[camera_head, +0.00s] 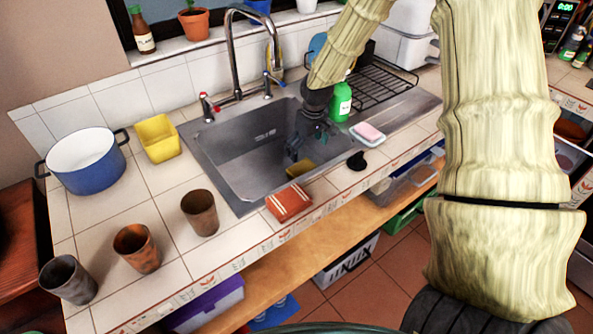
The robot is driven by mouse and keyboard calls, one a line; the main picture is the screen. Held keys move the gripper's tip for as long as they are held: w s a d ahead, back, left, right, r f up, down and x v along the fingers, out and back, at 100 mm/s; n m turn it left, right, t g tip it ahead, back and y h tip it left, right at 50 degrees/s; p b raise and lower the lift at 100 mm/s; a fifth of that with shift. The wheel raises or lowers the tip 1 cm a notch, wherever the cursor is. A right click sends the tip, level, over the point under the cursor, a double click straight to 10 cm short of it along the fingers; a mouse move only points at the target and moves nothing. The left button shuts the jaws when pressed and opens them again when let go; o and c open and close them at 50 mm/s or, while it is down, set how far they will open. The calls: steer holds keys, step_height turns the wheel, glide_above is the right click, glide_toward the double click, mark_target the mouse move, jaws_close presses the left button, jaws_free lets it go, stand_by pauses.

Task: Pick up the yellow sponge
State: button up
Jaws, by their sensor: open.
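The yellow sponge (300,169) lies in the metal sink (245,158), near the front right corner of the basin. It looks small and flat, and part of it may be hidden. My gripper (306,144) reaches down into the right side of the sink, with its dark fingers spread. It is open and holds nothing. It appears just above and behind the sponge in the picture; the exact gap cannot be told.
A green bottle (341,102) stands close right of my gripper. The faucet (236,55) rises behind the basin. A pink soap on a dish (369,133), an orange box (289,203) and several cups (200,213) stand around the sink. A blue pot (86,162) is at left.

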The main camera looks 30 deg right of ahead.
mark_target(302, 167)
steer(key=shift+w+a+f, duration=0.15)
steer(key=shift+a+f, duration=0.05)
steer(key=shift+f, duration=0.4)
steer(key=f, duration=0.3)
steer(key=shift+w+p, duration=0.35)
steer(key=shift+w+f+p, duration=0.15)
steer(key=shift+f+p, duration=0.2)
steer(key=shift+f, duration=1.2)
steer(key=shift+w+f+p, duration=0.1)
steer(key=shift+f+p, duration=0.25)
steer(key=shift+f, duration=1.2)
steer(key=c, duration=0.6)
